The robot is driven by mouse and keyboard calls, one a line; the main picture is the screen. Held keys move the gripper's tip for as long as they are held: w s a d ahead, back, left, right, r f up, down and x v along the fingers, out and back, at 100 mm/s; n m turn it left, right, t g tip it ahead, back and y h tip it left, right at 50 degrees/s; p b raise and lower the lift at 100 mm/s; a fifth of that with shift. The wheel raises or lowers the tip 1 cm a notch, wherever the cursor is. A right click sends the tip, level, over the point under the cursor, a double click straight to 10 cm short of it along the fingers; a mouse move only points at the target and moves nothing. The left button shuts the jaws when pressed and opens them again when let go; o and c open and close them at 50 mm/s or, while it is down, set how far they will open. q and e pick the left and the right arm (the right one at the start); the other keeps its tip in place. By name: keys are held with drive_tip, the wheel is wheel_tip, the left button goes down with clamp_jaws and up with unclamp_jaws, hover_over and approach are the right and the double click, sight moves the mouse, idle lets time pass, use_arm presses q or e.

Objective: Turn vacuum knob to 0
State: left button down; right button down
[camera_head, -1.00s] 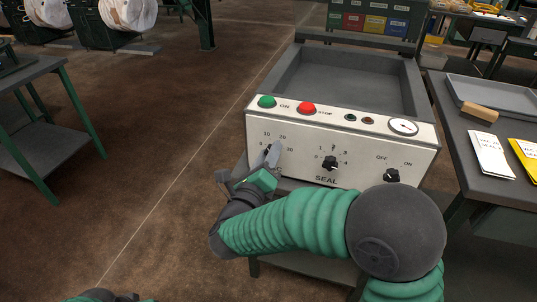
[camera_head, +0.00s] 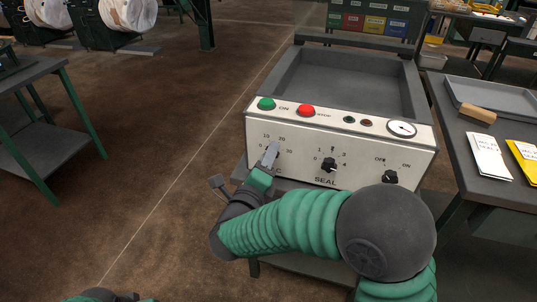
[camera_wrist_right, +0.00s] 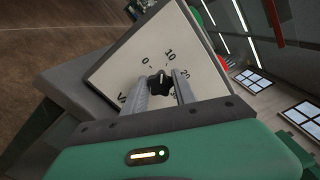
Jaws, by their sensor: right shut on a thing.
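The vacuum knob (camera_wrist_right: 160,85) is a small black lobed dial at the left of the white panel (camera_head: 292,167), with 0, 10, 20 and 30 printed around it. In the right wrist view it sits between the two grey fingers of my right gripper (camera_wrist_right: 162,91), which is shut on it. A pale mark shows on the knob's upper part, but its exact setting is hard to read. In the head view my right gripper (camera_head: 268,156) covers the knob. My left gripper is not in view; only a bit of what may be my left arm shows at the bottom edge.
The panel also has a SEAL knob (camera_head: 329,165), an OFF/ON knob (camera_head: 390,177), a green button (camera_head: 266,104), a red button (camera_head: 306,110) and a gauge (camera_head: 402,128). A side table (camera_head: 467,148) with a grey tray stands close on the right. Open floor lies left.

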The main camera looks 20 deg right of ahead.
drive_tip(key=shift+a+f+n+p, duration=0.15)
drive_tip(key=shift+n+p, duration=0.85)
drive_tip(key=shift+n, duration=1.15)
drive_tip(key=shift+d+f+n+p, duration=0.1)
drive_tip(key=shift+f+n+p, duration=0.15)
drive_tip(key=shift+n+p, duration=1.3)
drive_tip(key=shift+f+n+b, duration=0.1)
drive_tip(key=shift+n+b, duration=0.45)
drive_tip(key=shift+n, duration=0.25)
drive_tip(key=c, duration=1)
unclamp_jaws()
drive_tip(key=shift+r, duration=0.2)
